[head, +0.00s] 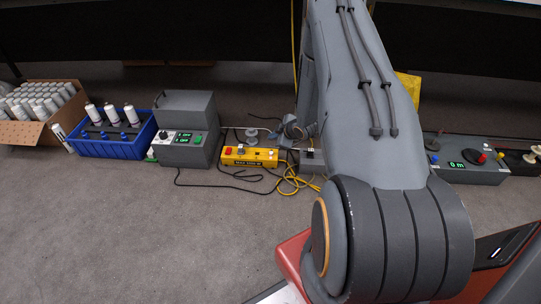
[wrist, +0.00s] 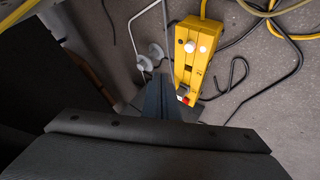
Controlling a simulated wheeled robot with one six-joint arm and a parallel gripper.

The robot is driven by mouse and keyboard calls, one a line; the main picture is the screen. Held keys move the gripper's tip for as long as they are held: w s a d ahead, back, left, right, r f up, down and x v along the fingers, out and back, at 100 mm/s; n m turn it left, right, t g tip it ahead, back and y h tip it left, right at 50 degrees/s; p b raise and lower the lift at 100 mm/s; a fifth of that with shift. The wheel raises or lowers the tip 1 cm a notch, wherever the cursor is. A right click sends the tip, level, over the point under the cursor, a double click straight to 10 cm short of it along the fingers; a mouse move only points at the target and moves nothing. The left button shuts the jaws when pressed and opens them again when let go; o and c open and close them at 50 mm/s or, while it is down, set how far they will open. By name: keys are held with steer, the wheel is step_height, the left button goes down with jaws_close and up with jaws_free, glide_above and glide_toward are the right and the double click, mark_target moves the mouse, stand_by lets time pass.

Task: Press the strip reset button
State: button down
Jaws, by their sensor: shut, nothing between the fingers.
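The yellow power strip (head: 257,158) lies on the grey floor left of my arm in the head view, with a red part at its left end and small pale buttons along its top. In the wrist view the strip (wrist: 193,68) runs up and down, right of my gripper. There it shows a white round knob (wrist: 190,46), a bright white spot beside it, and a small red part (wrist: 185,98) near its lower end. My gripper (wrist: 160,88) is shut and empty, its tips just left of the strip's lower half; contact cannot be told.
Yellow and black cables (head: 296,180) lie loose beside the strip. A grey control box (head: 187,150), a blue crate (head: 95,148) with white bottles and a cardboard box (head: 20,132) stand left. Another grey control box (head: 470,174) stands right. The front left floor is clear.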

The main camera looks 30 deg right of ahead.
step_height(320, 180, down, 5)
steer(key=b, duration=0.3)
steer(key=shift+r, duration=0.1)
steer(key=shift+f, duration=0.6)
steer(key=shift+f, duration=0.2)
stand_by(1.2)
steer(key=shift+f, duration=0.25)
steer(key=shift+f+b, duration=0.35)
stand_by(0.7)
steer(key=shift+r, duration=0.15)
steer(key=shift+r+p, duration=0.65)
steer(key=shift+p, duration=0.1)
steer(key=shift+r, duration=0.1)
steer(key=shift+r+p, duration=2)
steer(key=shift+r, duration=0.4)
